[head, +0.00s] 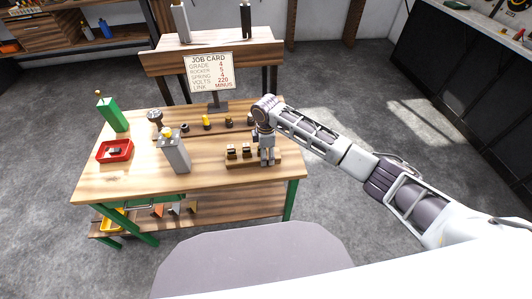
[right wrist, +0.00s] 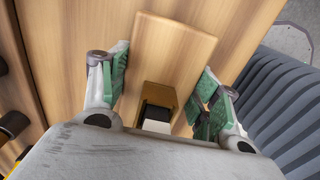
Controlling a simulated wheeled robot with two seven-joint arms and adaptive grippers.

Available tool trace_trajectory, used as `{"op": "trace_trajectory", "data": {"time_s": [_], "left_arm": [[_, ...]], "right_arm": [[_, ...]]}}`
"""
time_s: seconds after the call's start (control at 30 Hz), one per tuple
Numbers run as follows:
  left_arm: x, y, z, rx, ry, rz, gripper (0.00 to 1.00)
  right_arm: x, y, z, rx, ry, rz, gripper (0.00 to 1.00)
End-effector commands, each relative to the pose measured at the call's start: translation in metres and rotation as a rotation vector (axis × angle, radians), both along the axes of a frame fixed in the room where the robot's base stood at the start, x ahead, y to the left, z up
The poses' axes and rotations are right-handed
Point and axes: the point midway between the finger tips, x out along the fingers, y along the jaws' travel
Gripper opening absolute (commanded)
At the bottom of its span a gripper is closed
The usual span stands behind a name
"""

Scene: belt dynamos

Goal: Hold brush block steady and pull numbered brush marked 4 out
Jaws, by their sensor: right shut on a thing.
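The wooden brush block (head: 238,164) lies near the right front part of the workbench, with several dark, light-topped brushes (head: 231,150) standing in it. The numbers on them are too small to read. My right gripper (head: 267,161) is at the right end of the block, pointing down. In the right wrist view its fingers (right wrist: 162,88) are shut on the sides of the brush block (right wrist: 174,45). A dark brush with a white top (right wrist: 157,117) stands between them, partly hidden by the gripper body. My left gripper is not in view.
A job card (head: 209,73) stands at the back of the workbench (head: 215,172). Small parts, including a yellow one (head: 207,122), sit in a row behind the block. A grey upright box (head: 176,155), a red tray (head: 115,150) and a green post (head: 112,115) stand to the left.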

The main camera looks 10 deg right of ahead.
Motion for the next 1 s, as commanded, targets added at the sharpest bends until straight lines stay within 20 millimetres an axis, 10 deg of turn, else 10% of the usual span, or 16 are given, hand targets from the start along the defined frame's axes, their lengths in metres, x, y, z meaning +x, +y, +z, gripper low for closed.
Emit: {"op": "trace_trajectory", "data": {"time_s": [1.0], "left_arm": [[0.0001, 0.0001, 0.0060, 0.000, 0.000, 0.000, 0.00]], "right_arm": [[-0.0002, 0.0004, -0.0004, 0.000, 0.000, 0.001, 0.24]]}}
